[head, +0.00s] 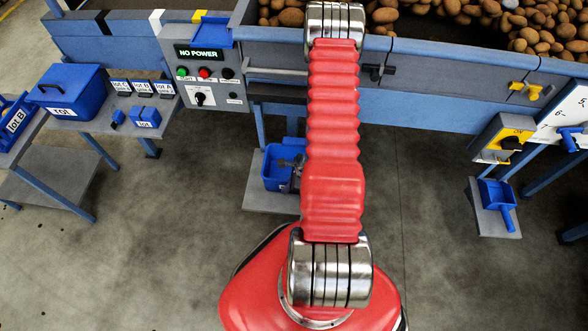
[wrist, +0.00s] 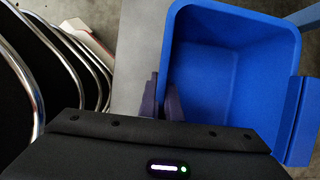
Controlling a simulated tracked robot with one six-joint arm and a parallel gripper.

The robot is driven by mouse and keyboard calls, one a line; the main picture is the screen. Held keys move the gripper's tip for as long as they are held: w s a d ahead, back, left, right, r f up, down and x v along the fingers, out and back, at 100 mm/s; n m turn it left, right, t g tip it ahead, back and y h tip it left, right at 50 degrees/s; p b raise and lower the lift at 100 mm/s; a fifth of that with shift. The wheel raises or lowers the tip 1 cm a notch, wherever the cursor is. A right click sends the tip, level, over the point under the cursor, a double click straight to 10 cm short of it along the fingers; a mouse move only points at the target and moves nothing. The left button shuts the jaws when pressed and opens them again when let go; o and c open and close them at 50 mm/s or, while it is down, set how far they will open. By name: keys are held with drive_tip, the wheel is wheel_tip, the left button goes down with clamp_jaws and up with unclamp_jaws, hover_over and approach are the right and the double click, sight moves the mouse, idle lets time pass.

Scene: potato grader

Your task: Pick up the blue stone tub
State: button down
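The blue stone tub (head: 272,182) is at the low grey board under the grader, partly hidden behind my arm in the head view. In the wrist view the tub (wrist: 215,70) is open-topped and looks empty. My gripper (wrist: 162,98) is at its left wall, with one dark finger outside and one inside. The fingers are close together, with the wall between them, and look shut on it. In the head view my gripper (head: 292,163) is small and partly hidden by my red arm. I cannot tell whether the tub touches the board.
The grey board (head: 262,199) lies below the tub. A control box (head: 212,80) reading NO POWER hangs above left. A lidded blue box (head: 68,88) stands on a side table at left. A blue scoop (head: 497,193) is at right. Potatoes (head: 470,12) fill the grader above.

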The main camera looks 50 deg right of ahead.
drive_tip(key=shift+r, duration=0.15)
drive_tip(key=shift+r, duration=4.85)
